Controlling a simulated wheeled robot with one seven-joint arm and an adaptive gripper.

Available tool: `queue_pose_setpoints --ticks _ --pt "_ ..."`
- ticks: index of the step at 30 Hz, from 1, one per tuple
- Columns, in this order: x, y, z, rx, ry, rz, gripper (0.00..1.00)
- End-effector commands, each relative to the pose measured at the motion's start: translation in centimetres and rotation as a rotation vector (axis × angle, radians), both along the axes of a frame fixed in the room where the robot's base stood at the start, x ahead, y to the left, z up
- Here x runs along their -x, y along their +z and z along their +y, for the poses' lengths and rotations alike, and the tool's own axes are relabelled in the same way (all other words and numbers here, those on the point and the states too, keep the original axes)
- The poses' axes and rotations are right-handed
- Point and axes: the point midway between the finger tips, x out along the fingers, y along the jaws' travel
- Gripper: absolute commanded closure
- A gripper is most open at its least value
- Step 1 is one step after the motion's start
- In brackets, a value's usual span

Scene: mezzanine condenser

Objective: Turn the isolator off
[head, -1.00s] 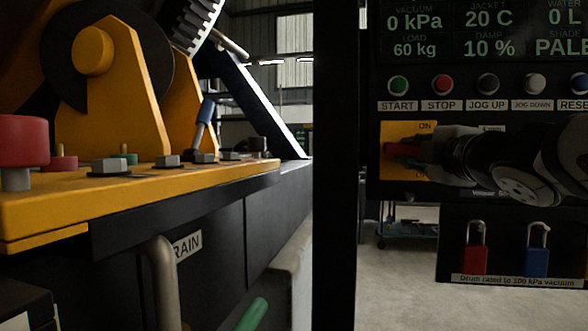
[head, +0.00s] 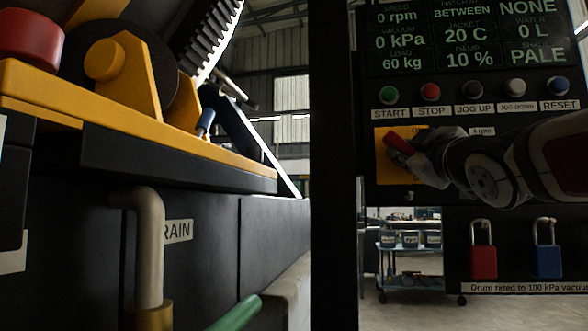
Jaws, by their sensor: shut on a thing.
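The isolator is a yellow plate (head: 386,170) on the black control panel, below the button row. Its red handle (head: 398,143) is tilted, its visible end up and to the left. My gripper (head: 416,150) reaches in from the right and is shut on the red handle. The gripper hides the handle's right part and much of the plate. Only a bit of the label at the plate's top shows.
Above are START, STOP, JOG and RESET buttons (head: 429,91) and a display (head: 460,40). Red (head: 483,262) and blue (head: 547,262) padlocks hang below. A black post (head: 334,170) stands left of the panel. The yellow-edged machine (head: 170,140) fills the left side.

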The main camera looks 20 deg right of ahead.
Motion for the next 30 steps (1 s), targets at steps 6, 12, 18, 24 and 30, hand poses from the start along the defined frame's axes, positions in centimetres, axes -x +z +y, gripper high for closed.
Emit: queue_pose_setpoints --ticks 6,12,18,24,30 --pt "-0.14 -0.29 -0.13 -0.027 -0.004 -0.011 1.00" --pt "-0.15 -0.23 -0.16 -0.033 -0.003 -0.013 1.00" --pt "-0.14 -0.22 -0.16 -0.033 -0.003 -0.013 1.00" --pt "-0.10 -0.14 -0.12 -0.030 -0.002 -0.014 0.60" --pt "0.00 -0.09 -0.07 -0.028 -0.002 -0.016 0.60"
